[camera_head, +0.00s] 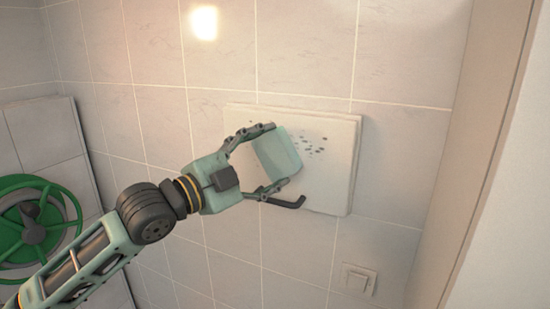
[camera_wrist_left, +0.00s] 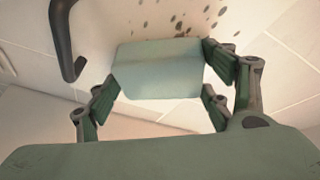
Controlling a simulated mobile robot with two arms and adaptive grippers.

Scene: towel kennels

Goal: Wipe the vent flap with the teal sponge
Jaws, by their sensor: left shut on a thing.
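The vent flap (camera_head: 334,172) is a pale rectangular panel on the tiled wall, with a scatter of dark spots near its upper middle. A dark hooked handle (camera_head: 287,201) sits at its lower edge and also shows in the left wrist view (camera_wrist_left: 64,45). My left gripper (camera_head: 272,158) is shut on the teal sponge (camera_head: 281,152), holding it in front of the flap, left of the spots. In the left wrist view the sponge (camera_wrist_left: 158,70) sits between the fingers, with spots just beyond it. I cannot tell whether it touches the flap. My right gripper is not in view.
A green wheel (camera_head: 34,226) is at the lower left, in front of a tiled panel. A small light switch (camera_head: 356,280) is on the wall below the flap. A pale upright edge (camera_head: 470,150) bounds the right side. The wall above the flap is clear.

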